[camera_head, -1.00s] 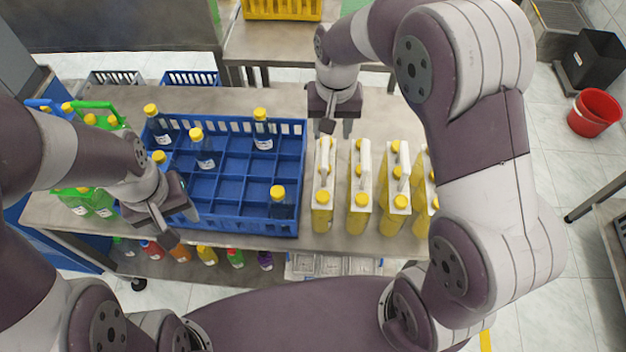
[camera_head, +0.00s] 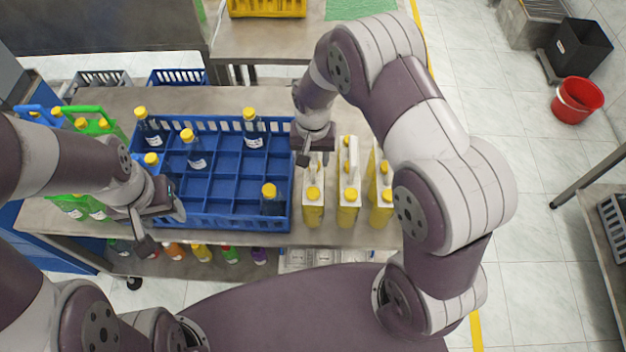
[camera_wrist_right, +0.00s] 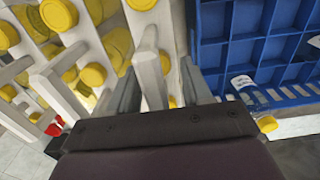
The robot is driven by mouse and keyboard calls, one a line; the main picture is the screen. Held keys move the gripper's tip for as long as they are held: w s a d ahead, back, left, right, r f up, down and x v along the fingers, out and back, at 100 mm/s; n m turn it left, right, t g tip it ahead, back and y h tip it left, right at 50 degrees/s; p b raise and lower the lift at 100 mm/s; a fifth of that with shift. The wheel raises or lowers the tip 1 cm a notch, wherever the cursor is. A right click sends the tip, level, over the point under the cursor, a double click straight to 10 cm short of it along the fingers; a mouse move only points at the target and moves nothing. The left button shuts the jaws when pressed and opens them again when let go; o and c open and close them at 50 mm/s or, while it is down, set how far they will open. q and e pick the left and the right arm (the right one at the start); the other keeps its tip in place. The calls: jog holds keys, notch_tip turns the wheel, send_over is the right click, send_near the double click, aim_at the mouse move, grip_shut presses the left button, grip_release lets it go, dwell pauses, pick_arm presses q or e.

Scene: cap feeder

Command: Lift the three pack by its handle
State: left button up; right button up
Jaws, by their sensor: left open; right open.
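Yellow-capped three packs with white carrier tops and upright handles stand in a row on the table. The leftmost three pack (camera_head: 313,210) is partly hidden under my right gripper (camera_head: 311,158). In the right wrist view, my right gripper (camera_wrist_right: 158,72) is open, with a finger on each side of a white handle (camera_wrist_right: 149,65). I cannot tell whether either finger touches it. My left gripper (camera_head: 162,227) is open and empty at the front left of the blue crate (camera_head: 212,218).
The blue crate holds several dark bottles and stands close to the leftmost pack; its wall also shows in the right wrist view. Two more packs (camera_head: 348,205) (camera_head: 380,205) stand close to the right. A green bottle carrier (camera_head: 100,125) is at the left.

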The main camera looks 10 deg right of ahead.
jog(key=shift+d+f, duration=0.15)
jog(key=shift+d, duration=0.05)
grip_shut()
jog(key=shift+w, duration=0.1)
dwell(1.1)
